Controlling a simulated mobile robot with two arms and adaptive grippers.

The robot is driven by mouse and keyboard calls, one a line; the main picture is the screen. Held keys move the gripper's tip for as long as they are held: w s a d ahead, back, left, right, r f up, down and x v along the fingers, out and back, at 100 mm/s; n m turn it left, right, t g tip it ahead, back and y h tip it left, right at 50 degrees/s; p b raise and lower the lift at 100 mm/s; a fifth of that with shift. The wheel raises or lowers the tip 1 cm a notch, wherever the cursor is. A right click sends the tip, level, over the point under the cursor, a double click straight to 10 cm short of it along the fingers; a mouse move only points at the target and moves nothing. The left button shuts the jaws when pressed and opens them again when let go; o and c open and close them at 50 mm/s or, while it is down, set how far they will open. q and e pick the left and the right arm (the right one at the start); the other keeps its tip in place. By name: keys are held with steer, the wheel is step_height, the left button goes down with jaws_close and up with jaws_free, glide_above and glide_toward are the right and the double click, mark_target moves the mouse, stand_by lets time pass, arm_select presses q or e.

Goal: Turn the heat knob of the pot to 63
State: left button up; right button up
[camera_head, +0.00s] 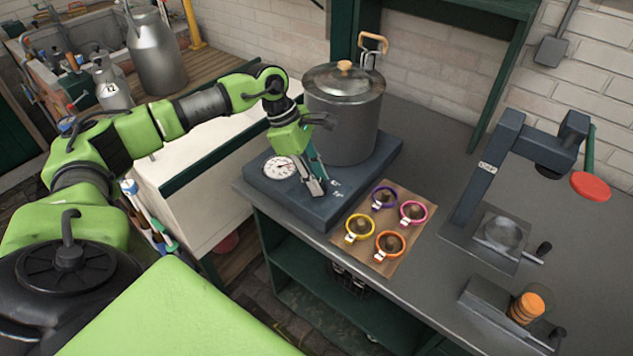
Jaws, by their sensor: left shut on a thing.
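The pot (347,120) is a grey metal vessel with a lid and a wooden lid knob, standing on a dark heater base (297,198). A round white dial (279,168) with a needle is on the base's front left; its numbers are too small to read. My left gripper (317,188) reaches down to the front of the base, right of the dial. It is shut on the heat knob, which its fingers hide almost wholly. Small white marks (336,187) show on the base beside the fingertips. My right gripper is not in view.
A tan board (408,204) with purple, pink, yellow and orange rings lies right of the base. A dark press-like stand (487,165) with a red disc (590,186) is farther right. Milk cans (156,55) stand at the back left.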

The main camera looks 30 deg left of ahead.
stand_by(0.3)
arm_select(q)
steer(key=o, duration=1.1)
steer(key=v, duration=1.2)
